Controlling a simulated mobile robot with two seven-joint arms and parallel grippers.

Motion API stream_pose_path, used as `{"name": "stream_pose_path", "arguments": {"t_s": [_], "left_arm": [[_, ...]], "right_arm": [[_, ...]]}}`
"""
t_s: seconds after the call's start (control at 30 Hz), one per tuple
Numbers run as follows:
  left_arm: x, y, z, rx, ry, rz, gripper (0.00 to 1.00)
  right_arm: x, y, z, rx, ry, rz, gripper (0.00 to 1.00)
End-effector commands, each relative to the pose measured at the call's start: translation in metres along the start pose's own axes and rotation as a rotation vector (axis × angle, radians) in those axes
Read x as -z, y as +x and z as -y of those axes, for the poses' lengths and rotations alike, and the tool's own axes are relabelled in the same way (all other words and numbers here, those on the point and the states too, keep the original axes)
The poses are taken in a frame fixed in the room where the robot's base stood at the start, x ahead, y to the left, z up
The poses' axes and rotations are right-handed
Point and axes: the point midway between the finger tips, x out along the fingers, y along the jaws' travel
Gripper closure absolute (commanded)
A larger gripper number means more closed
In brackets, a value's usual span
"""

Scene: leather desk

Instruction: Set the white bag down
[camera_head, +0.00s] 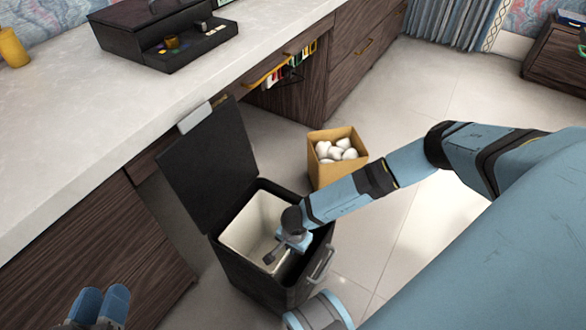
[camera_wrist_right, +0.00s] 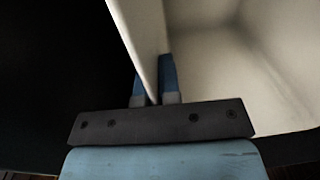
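The white bag (camera_head: 250,230) is an off-white box-like liner inside the open black bin (camera_head: 255,280). In the right wrist view, a thin white wall of the bag (camera_wrist_right: 135,30) passes between my two blue fingertips. My right gripper (camera_head: 279,252) is over the bin's opening, and in the wrist view my right gripper (camera_wrist_right: 153,82) appears shut on that wall. The arm hides part of the bag's right side. My left gripper (camera_head: 100,304) is low at the bottom left, away from the bin; its two blue parts lie close together, and whether it is open is unclear.
The bin's black lid (camera_head: 210,165) stands open against the marble-topped desk (camera_head: 110,110). A tan box (camera_head: 322,174) holding several white crumpled pieces stands on the floor behind the bin. Tiled floor (camera_head: 410,85) is clear at the back right. A dark desk organiser (camera_head: 150,30) sits on the desk.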

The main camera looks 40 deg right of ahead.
Motion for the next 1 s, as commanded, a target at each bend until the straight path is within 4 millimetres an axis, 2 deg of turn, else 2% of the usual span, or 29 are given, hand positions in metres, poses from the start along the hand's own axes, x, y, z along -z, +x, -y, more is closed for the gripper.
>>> {"name": "stream_pose_path", "arguments": {"t_s": [0.5, 0.6, 0.63, 0.87, 1.0], "left_arm": [[-0.003, 0.003, 0.003, -0.001, 0.024, 0.001, 0.61], [-0.003, 0.002, 0.003, -0.002, 0.024, 0.0, 0.61], [-0.003, 0.002, 0.003, -0.002, 0.024, -0.001, 0.61], [-0.002, 0.002, 0.003, -0.002, 0.024, -0.002, 0.61], [0.004, 0.001, 0.001, -0.003, 0.019, -0.003, 0.61]], "right_arm": [[0.0, 0.011, 0.0, 0.001, 0.0, 0.0, 1.0], [0.0, 0.012, 0.0, 0.0, 0.0, 0.0, 0.76], [0.0, 0.012, 0.0, 0.0, 0.0, 0.0, 0.71], [0.0, 0.011, 0.0, 0.0, 0.0, 0.0, 0.71], [0.001, 0.002, 0.0, 0.001, 0.0, 0.0, 0.71]]}}
